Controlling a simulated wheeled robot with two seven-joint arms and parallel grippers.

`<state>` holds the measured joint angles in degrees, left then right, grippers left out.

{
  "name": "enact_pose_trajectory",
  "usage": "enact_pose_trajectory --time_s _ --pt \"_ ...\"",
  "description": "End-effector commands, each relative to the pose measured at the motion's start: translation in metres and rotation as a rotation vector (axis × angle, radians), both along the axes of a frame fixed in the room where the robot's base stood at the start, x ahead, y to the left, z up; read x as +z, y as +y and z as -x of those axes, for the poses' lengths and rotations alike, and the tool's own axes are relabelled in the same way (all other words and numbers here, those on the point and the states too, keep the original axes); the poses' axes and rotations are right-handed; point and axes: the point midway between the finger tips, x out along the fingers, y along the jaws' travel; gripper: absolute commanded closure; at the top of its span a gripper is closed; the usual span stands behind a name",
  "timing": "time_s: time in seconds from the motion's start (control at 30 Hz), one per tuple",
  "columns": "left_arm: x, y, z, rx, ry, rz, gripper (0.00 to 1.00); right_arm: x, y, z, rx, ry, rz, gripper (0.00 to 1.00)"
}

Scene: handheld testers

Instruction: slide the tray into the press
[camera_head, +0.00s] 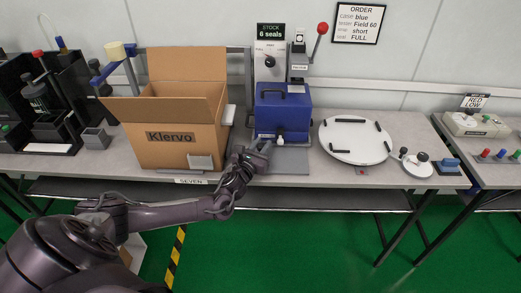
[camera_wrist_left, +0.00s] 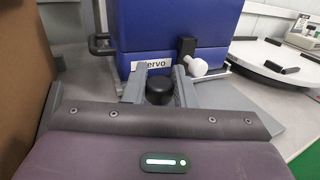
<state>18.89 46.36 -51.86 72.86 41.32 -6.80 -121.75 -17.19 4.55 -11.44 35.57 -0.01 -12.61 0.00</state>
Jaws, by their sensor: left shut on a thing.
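A flat grey plate (camera_head: 291,160), which looks like the tray, lies at the press's foot and sticks out toward me. My left gripper (camera_head: 262,146) is at the plate's left side, low in front of the press. In the left wrist view its fingers are shut on a black knob (camera_wrist_left: 159,91). Whether the knob belongs to the tray is hidden. My right gripper is not in view.
An open cardboard box (camera_head: 175,125) stands close to the left of the press. A white round turntable (camera_head: 353,153) stands to the right. A sign (camera_head: 271,46) reads "6 seals".

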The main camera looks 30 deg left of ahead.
Motion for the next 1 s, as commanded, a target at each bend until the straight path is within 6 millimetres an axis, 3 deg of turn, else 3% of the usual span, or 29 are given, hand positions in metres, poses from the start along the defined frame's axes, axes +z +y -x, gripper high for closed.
enact_pose_trajectory --time_s 0.13,0.17,0.3,0.67,1.0 --pt "0.003 0.003 -0.001 0.007 -0.004 -0.003 1.0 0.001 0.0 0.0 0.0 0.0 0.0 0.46" --pt "0.004 0.003 -0.001 0.008 -0.005 -0.003 0.74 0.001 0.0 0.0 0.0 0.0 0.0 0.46" --pt "0.003 0.003 -0.001 0.007 -0.004 -0.003 0.56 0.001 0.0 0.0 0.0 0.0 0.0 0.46" --pt "0.002 0.001 0.006 0.004 -0.002 -0.003 0.55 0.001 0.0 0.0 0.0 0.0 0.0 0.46" --pt "0.001 -0.007 0.06 0.004 0.0 -0.002 0.55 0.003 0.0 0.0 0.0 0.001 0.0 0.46"
